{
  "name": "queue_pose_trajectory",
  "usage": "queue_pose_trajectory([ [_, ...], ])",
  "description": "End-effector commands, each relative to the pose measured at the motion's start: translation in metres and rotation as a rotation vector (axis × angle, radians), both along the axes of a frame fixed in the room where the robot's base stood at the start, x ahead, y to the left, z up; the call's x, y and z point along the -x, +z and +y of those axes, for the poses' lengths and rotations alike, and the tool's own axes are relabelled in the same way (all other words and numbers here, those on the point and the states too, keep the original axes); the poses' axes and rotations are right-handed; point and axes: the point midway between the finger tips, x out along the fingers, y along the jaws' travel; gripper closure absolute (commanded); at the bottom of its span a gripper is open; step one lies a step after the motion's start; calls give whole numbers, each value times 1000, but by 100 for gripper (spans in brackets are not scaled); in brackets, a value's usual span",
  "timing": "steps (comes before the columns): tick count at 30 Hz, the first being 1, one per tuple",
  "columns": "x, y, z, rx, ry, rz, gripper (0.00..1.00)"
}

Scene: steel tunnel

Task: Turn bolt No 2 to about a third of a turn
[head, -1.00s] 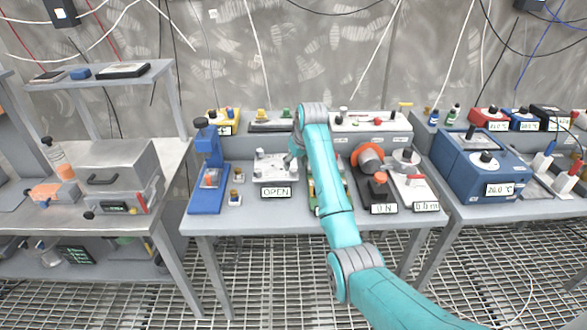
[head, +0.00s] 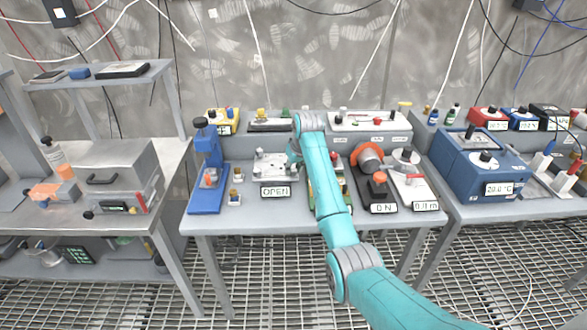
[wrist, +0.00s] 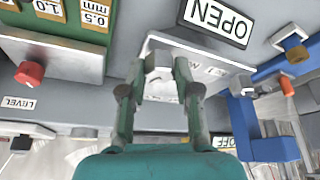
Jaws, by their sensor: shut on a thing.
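A pale steel plate (head: 272,168) with bolts lies on the middle bench behind a sign reading OPEN (head: 275,191). In the wrist view the plate (wrist: 205,66) sits below the OPEN sign (wrist: 217,18), upside down there. My gripper (wrist: 160,70) has its two fingers shut on a bolt head (wrist: 159,60) at one corner of the plate. The marking beside it is too small to read for certain. In the head view my gripper (head: 293,158) is at the plate's right side, partly hidden by my arm.
A blue press (head: 206,170) stands left of the plate, with small brass-topped blocks beside it. A red knob (wrist: 30,73) shows in the wrist view.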

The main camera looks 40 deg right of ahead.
Motion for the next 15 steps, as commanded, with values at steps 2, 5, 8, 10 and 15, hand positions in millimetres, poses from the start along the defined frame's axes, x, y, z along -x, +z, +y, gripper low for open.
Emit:
queue_pose_trajectory([
  [2,0,0,0,0,-3,0,100],
  [5,0,0,0,-1,-17,0,100],
  [8,0,0,1,-1,-45,0,100],
  [10,0,0,1,0,-77,0,100],
  [15,-1,0,2,0,-191,0,100],
])
